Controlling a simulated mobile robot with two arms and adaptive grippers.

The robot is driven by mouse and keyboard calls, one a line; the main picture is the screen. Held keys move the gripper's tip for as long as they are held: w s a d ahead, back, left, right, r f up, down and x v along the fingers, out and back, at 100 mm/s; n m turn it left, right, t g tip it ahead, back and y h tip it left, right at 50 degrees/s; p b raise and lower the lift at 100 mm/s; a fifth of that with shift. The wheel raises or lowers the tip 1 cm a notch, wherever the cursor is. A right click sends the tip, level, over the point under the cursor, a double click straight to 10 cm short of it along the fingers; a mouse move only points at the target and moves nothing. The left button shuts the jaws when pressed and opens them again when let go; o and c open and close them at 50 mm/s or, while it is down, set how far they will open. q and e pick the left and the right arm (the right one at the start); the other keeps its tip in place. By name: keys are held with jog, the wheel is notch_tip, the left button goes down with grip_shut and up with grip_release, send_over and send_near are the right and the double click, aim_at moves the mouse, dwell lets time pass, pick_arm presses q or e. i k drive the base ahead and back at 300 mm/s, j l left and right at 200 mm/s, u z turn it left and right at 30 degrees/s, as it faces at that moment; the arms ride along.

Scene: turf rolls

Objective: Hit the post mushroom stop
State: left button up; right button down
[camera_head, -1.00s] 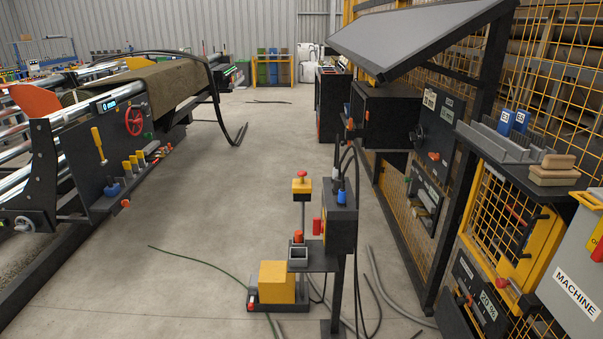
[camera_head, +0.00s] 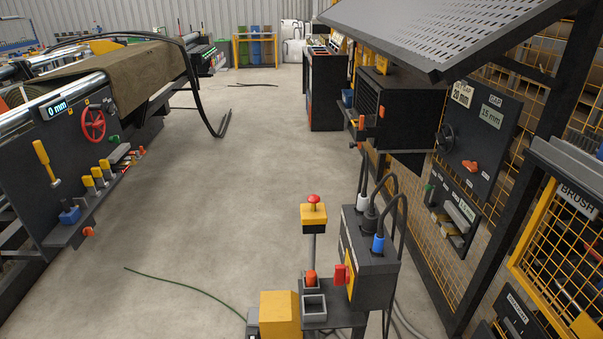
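The post mushroom stop (camera_head: 313,199) is a red mushroom button on a yellow box (camera_head: 313,217). The box sits on top of a thin grey post (camera_head: 312,247), in the lower middle of the head view. The red cap stands up and nothing touches it. Neither of my grippers shows in this view.
A dark control box (camera_head: 370,262) with plugs and a red switch stands just right of the post. A yellow block (camera_head: 280,314) and small grey tray (camera_head: 314,308) sit below. A yellow mesh fence with panels lines the right; a roller machine (camera_head: 75,150) stands left. The floor between is open.

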aim_at(314, 198)
jog(key=i+j, duration=0.15)
jog(key=i, duration=0.25)
jog(key=i+j, duration=0.2)
jog(key=i, duration=0.2)
jog(key=i+j, duration=0.15)
jog(key=i, duration=0.25)
